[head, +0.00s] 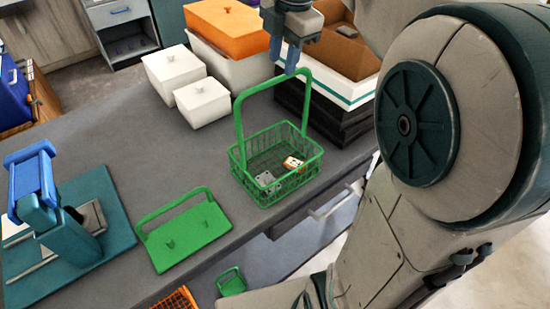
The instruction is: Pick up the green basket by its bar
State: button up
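The green basket (290,183) is a wire basket near the counter's front edge, with its tall bar (239,127) standing upright. A grey block (265,179) and an orange-and-white block (293,163) lie inside it. My gripper (292,67) points down at the top of the bar, its blue-grey fingertips overlapping the bar in the picture. I cannot tell whether the fingers are closed on the bar or only around it.
White lidded boxes (203,102), a white box with an orange lid (228,28) and an open cardboard-filled crate (340,88) stand behind. A green plate with a handle (188,234) and a teal stand (75,246) are left. The counter (155,165) between is clear.

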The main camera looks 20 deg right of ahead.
aim_at(277, 78)
jog(key=shift+w+a+f+p, duration=0.15)
jog(key=shift+w+f, duration=0.15)
jog(key=shift+f, duration=0.8)
jog(key=shift+w+a+f+p, duration=0.15)
jog(key=shift+w+f, duration=0.1)
jog(key=shift+f, duration=0.85)
jog(key=shift+w+a+f, duration=0.15)
jog(key=shift+w+f, duration=0.15)
jog(key=shift+f, duration=0.8)
grip_shut()
jog(key=shift+r, duration=0.15)
